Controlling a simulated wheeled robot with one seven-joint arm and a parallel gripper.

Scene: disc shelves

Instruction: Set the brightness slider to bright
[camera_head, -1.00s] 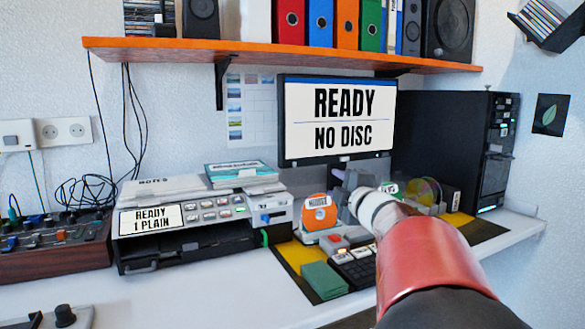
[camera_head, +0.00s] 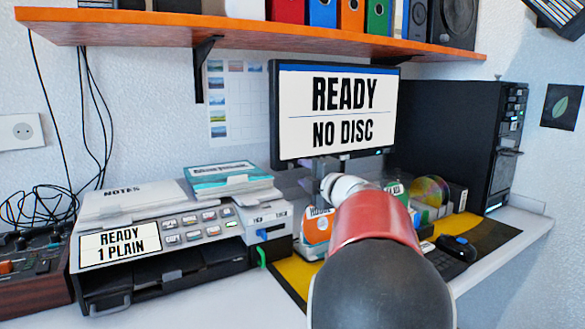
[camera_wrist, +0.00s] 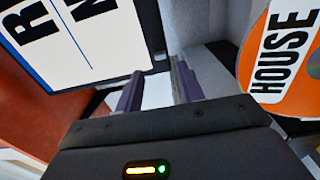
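No slider that I can tell is the brightness slider shows clearly. The monitor (camera_head: 335,112) reads "READY / NO DISC"; part of its screen also shows in the wrist view (camera_wrist: 90,40). The printer (camera_head: 190,232) has several panel buttons, a "READY 1 PLAIN" display and a blue part (camera_head: 270,233) at its right end; I cannot tell whether that part slides. My gripper (camera_wrist: 158,84) has its two fingers apart, with nothing visible between them. It is near the monitor, beside the orange "HOUSE" disc (camera_wrist: 282,55). In the head view my arm mostly hides it.
A mixer (camera_head: 38,265) with knobs and cables stands at the left. The black computer tower (camera_head: 455,140) is at the right, with a mouse (camera_head: 458,247) in front. An orange shelf (camera_head: 240,34) hangs above. Discs and small items crowd the desk around my arm.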

